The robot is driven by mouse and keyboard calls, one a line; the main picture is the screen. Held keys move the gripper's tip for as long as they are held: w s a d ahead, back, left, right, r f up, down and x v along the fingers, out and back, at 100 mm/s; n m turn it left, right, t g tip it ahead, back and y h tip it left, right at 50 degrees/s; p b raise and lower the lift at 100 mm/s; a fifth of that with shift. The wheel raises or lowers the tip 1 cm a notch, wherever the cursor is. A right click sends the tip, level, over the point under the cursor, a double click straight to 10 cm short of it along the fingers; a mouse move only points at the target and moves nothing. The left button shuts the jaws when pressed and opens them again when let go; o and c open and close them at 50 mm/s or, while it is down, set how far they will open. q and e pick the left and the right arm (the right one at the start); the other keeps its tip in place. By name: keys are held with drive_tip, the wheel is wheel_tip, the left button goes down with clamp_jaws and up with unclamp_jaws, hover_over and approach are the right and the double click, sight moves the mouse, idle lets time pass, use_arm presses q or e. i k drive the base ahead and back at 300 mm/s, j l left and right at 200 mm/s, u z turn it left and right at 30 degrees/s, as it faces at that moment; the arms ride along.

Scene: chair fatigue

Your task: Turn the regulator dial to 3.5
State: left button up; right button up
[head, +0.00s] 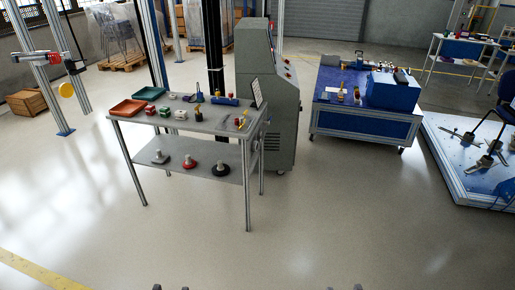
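I cannot make out a regulator dial or any scale reading in the head view. A grey control cabinet (262,110) behind the steel table has small red and dark controls (287,66) on its sloped right side, too small to identify. A blue workbench (366,122) at the back right carries small fittings, some yellow (356,94), also too small to identify. At the bottom edge only dark fingertips show. My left gripper (171,287) and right gripper (344,288) each show two tips apart with nothing visible between them. Both are far from the tables and cabinet.
A two-level steel table (210,128) stands ahead with red and green trays, small parts, tools and a tilted panel. Round-based parts lie on its lower shelf. A low blue platform (470,180) with a chair base is at right. The floor in front is clear.

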sight(255, 147)
drive_tip(key=i+l, duration=0.1)
drive_tip(key=i, duration=0.55)
drive_tip(key=i+l, duration=0.1)
drive_tip(key=i, duration=0.55)
drive_tip(key=i+l+u, duration=0.1)
drive_tip(key=i, duration=0.6)
